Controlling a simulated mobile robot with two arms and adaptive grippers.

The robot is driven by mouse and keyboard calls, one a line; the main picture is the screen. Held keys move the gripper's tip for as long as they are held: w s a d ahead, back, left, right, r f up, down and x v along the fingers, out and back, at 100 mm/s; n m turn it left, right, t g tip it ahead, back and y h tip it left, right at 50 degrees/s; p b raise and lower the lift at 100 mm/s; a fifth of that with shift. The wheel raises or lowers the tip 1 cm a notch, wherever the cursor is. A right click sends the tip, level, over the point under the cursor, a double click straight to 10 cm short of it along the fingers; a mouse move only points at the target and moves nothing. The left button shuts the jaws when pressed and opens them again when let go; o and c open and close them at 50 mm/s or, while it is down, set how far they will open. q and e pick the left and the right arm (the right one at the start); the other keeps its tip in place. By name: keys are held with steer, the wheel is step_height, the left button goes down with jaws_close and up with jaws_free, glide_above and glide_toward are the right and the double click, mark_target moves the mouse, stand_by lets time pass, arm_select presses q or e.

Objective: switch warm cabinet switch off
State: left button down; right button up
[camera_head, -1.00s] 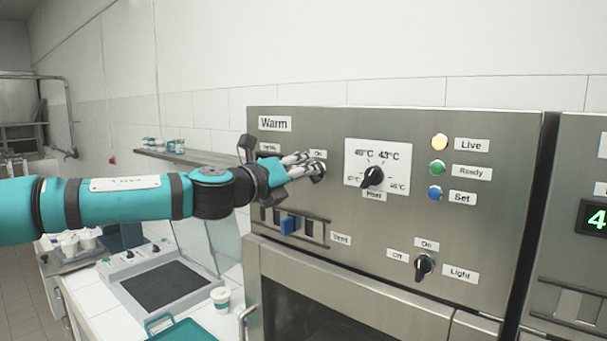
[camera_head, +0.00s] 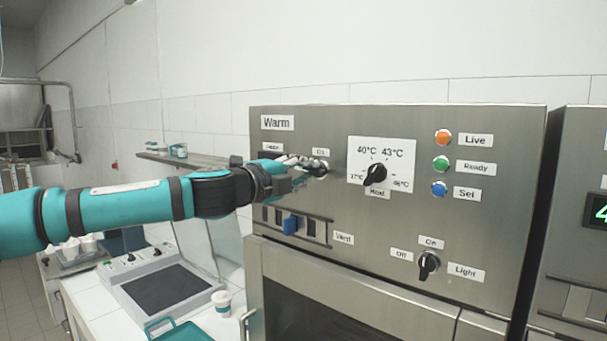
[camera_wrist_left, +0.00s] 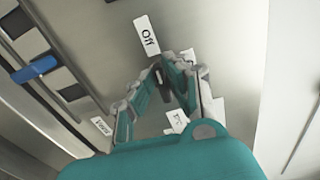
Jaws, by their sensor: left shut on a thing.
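The Warm cabinet's steel front panel (camera_head: 470,230) fills the right of the head view, with the "Warm" label (camera_head: 277,123) at its upper left. My left gripper (camera_head: 312,168) is at the panel, left of the temperature dial and under a small label (camera_head: 320,152). Its fingers largely hide the switch there. In the left wrist view the fingers are shut around the black switch knob (camera_wrist_left: 157,86), which shows partly between them. An "Off" label (camera_wrist_left: 147,36) lies just beyond the fingertips. The orange Live lamp (camera_head: 443,137) looks dull. My right gripper is not in view.
The temperature dial (camera_head: 375,173) is close right of the gripper. The blue vent slider (camera_head: 290,224) is below, and the Light knob (camera_head: 428,263) lower right. A counter at lower left holds a flat device (camera_head: 160,288), a cup (camera_head: 222,302) and a teal tray (camera_head: 180,332).

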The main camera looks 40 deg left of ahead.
arm_select(q)
steer(key=shift+f+n, duration=0.1)
steer(key=shift+n, duration=0.4)
steer(key=c, duration=1.4)
jaws_free()
steer(key=shift+o, duration=0.2)
steer(key=shift+s, duration=0.4)
steer(key=s, duration=1.1)
steer(key=shift+a, duration=0.45)
